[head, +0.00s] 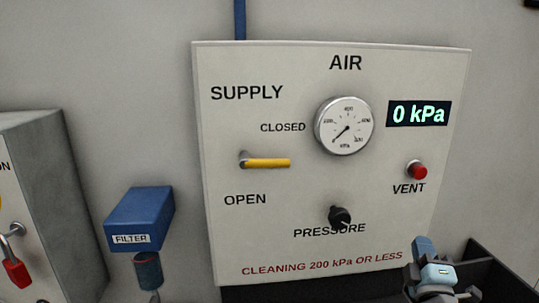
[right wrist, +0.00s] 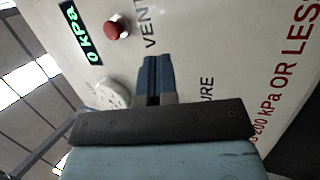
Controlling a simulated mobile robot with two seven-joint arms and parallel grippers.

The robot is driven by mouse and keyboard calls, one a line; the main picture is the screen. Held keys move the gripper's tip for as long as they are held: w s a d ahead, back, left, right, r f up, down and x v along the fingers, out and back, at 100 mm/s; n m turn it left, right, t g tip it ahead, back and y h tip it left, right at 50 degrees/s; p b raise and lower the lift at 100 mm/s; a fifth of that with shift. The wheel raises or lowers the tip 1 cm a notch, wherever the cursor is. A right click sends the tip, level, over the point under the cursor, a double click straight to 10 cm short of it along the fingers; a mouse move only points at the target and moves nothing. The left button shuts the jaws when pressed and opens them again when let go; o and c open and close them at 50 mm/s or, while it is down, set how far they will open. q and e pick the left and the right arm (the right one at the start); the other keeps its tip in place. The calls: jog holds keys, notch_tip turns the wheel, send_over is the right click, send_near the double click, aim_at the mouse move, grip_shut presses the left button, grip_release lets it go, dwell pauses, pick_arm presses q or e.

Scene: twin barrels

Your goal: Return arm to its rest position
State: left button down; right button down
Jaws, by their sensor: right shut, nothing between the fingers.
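My right gripper (head: 424,247) is at the lower right in the head view, in front of the panel's lower right corner. In the right wrist view its blue fingers (right wrist: 156,75) are together, with nothing between them, pointing towards the panel near the VENT lettering. I cannot tell the exact gap to the panel, but the gripper holds none of its controls. The white AIR panel (head: 300,195) carries a yellow supply lever (head: 268,162) lying horizontal, a round gauge (head: 345,125), a red vent button (head: 417,170) and a black pressure knob (head: 340,217). My left gripper is out of view.
The display (head: 419,113) reads 0 kPa. A dark open bin (head: 485,260) lies below the panel at right, beside my gripper. A blue filter (head: 140,220) and a grey box (head: 60,190) with a red padlock (head: 17,273) are at left.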

jog(key=s+a+f+m+g+y+p, duration=0.1)
jog(key=s+a+f+m+g+y, duration=0.2)
jog(key=f, duration=0.6)
jog(key=s+a+f+m+g+y+p, duration=0.1)
jog(key=s+a+f+m+g, duration=0.15)
jog(key=s+f, duration=0.45)
jog(key=s+a+f+m+g+y+p, duration=0.1)
jog(key=s+a+f+m+g+y, duration=0.1)
jog(key=s+f, duration=0.5)
jog(key=s+a+f+m+g+y+p, duration=0.1)
jog(key=s+a+f+m+g, duration=0.2)
jog(key=s+a+f, duration=0.4)
jog(key=shift+s+f+m+y, duration=0.45)
jog(key=shift+s+f, duration=0.15)
jog(key=shift+f, duration=0.25)
